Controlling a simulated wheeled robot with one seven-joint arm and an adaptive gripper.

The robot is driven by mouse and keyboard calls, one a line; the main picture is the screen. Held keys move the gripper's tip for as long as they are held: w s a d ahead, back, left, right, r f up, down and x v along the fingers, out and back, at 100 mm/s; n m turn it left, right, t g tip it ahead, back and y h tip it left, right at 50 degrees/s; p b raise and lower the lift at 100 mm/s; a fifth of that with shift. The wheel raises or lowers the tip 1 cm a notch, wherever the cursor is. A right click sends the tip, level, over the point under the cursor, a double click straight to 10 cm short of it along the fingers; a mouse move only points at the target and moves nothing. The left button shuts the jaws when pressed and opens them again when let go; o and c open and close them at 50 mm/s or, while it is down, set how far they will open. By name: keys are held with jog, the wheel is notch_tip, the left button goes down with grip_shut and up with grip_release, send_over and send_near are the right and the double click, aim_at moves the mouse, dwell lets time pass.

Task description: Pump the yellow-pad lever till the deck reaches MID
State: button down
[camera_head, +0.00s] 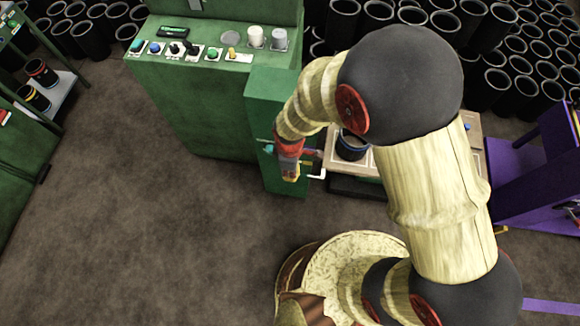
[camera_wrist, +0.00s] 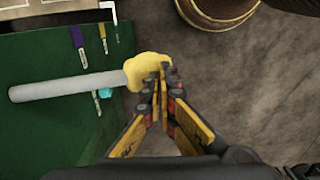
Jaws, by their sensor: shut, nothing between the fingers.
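The lever shows in the wrist view as a pale grey bar (camera_wrist: 70,86) ending in a lumpy yellow pad (camera_wrist: 143,70). My gripper (camera_wrist: 161,78) is shut with nothing between its fingers. Its tips overlap the right side of the yellow pad in that view; I cannot tell whether they touch it. In the head view my gripper (camera_head: 290,172) is at the front of a green housing and hides most of the lever. The wooden-topped deck (camera_head: 336,166) stands to the right of the housing, partly behind my arm, with a black blue-rimmed sleeve (camera_head: 352,147) on it.
Purple (camera_wrist: 79,48) and yellow (camera_wrist: 103,38) tags and a teal knob (camera_wrist: 105,92) are on the green housing; the tag lettering is unreadable. A green control console (camera_head: 190,85) stands behind. A purple frame (camera_head: 530,180) is at right. The floor (camera_head: 150,230) at left is clear.

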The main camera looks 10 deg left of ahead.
jog(key=f, duration=0.1)
jog(key=f+b, duration=0.1)
jog(key=f, duration=0.3)
jog(key=shift+w+b, duration=0.4)
jog(key=shift+d+f, duration=0.1)
jog(key=shift+s, duration=0.1)
